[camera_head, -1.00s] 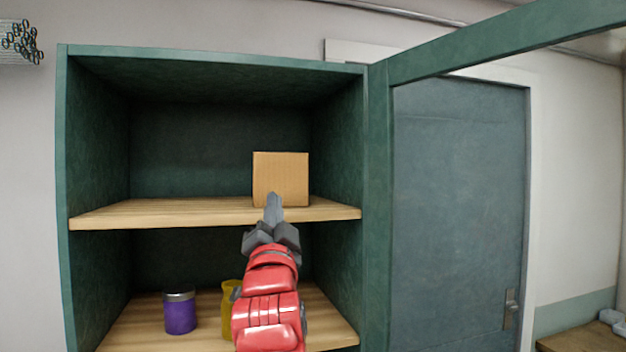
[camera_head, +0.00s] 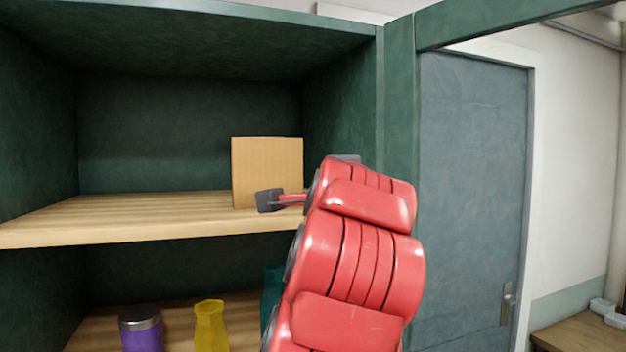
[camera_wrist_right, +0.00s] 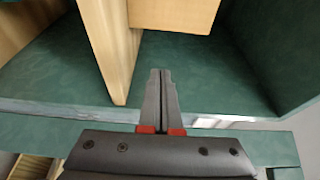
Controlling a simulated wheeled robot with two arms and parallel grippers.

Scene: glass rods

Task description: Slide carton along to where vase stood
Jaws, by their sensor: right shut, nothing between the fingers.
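The carton (camera_head: 267,170) is a plain tan box standing upright at the right end of the upper shelf (camera_head: 130,218). It also shows at the top of the right wrist view (camera_wrist_right: 175,12). My right gripper (camera_head: 270,200) is at the carton's lower front, partly in front of it in the head view. In the right wrist view the fingers (camera_wrist_right: 162,75) are together and empty, with a gap in the picture between their tips and the carton. I cannot tell whether any part touches it. My left gripper is not in view. No vase stands on the upper shelf.
The upper shelf is bare left of the carton. The cabinet's right wall (camera_head: 340,110) is close on its right. Below stand a purple canister (camera_head: 142,330), a yellow vase-shaped vessel (camera_head: 210,325) and a partly hidden teal object (camera_head: 272,290). The cabinet door frame (camera_head: 400,120) is at right.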

